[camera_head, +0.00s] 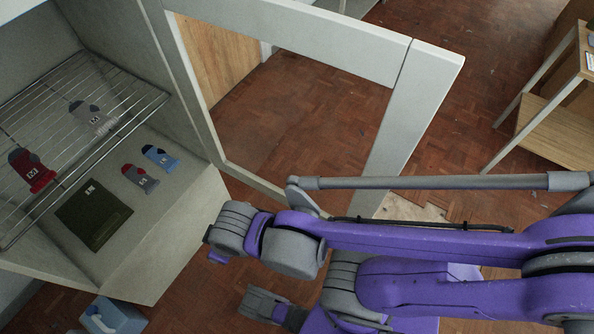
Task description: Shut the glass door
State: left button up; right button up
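The glass door (418,105) has a pale grey frame around a clear pane and stands wide open, swung out to the right of the cabinet (185,225). Its hinged side is along the cabinet's right wall. My purple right arm comes in from the right and crosses in front of the door's lower corner. I cannot tell whether it touches the frame. A grey end part low in the view, which seems to be my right gripper (264,304), is below the door and partly hidden by my arm; its opening is unclear. My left gripper is not in view.
Inside the cabinet, a wire shelf (118,78) holds a red item (32,172) and a grey item (92,116). A grey-red item (140,178), a blue item (160,158) and a dark green pad (93,213) lie below. A blue container (112,316) stands beneath. A wooden table (556,125) is at right.

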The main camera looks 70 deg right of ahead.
aim_at(421, 74)
jog(key=k, duration=0.95)
jog(key=k+l, duration=0.15)
jog(key=l, duration=0.2)
jog(key=k+l, duration=0.15)
jog(key=l, duration=0.15)
jog(key=k+l, duration=0.15)
jog(key=l, duration=0.55)
jog(key=i+l, duration=0.15)
jog(key=l, duration=0.6)
jog(key=i, duration=0.1)
